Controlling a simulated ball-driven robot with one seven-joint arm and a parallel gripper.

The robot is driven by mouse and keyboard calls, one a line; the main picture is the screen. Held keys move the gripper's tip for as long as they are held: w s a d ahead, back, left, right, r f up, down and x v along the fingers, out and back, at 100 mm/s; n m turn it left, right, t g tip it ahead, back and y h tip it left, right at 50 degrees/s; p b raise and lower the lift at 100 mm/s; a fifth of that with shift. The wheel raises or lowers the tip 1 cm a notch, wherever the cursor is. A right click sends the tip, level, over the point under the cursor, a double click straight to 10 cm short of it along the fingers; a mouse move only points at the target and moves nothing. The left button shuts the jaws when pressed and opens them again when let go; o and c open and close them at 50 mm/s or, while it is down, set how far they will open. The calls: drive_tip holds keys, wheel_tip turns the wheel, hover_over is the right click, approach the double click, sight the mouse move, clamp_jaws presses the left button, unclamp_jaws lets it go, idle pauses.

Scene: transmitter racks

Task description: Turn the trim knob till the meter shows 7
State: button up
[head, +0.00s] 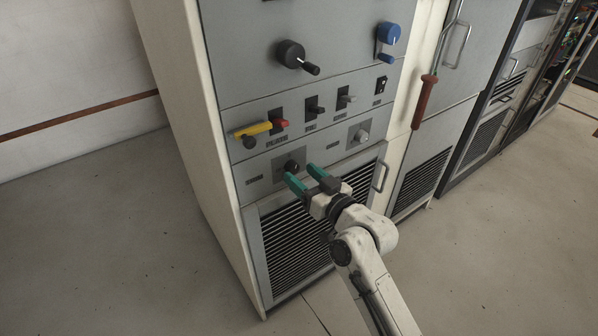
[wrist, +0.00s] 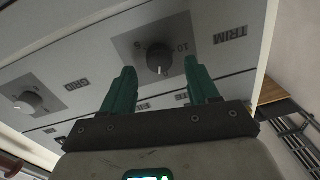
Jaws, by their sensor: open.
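The black trim knob (head: 291,166) sits on a dark square plate low on the grey rack panel. In the wrist view the trim knob (wrist: 158,58) shows a pale pointer mark, a scale with 5 and 10, and the TRIM label (wrist: 230,35). My gripper (head: 304,176) has two teal fingers, open and empty, pointing at the panel. In the wrist view my gripper (wrist: 160,68) has its fingers on either side of the knob in the picture, with gaps to both. I cannot tell the exact depth between fingertips and knob. I see no meter in either view.
The GRID knob (head: 360,135) is to the right on the same panel; it also shows in the wrist view (wrist: 28,102). Above are a yellow lever (head: 253,129), small switches and two cranks. A vent grille (head: 300,240) and a door handle (head: 380,177) are below. Floor at left is clear.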

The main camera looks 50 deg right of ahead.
drive_tip(key=shift+x, duration=1)
drive_tip(key=c, duration=1)
drive_tip(key=shift+c, duration=0.2)
drive_tip(key=shift+m, duration=0.3)
drive_tip(key=shift+s+m+p, duration=0.1)
drive_tip(key=shift+m+p, duration=0.4)
drive_tip(key=shift+m, duration=0.3)
drive_tip(key=shift+d+m+p, duration=0.1)
drive_tip(key=shift+m+p, duration=0.55)
drive_tip(key=shift+m, duration=1.15)
drive_tip(key=shift+f, duration=0.1)
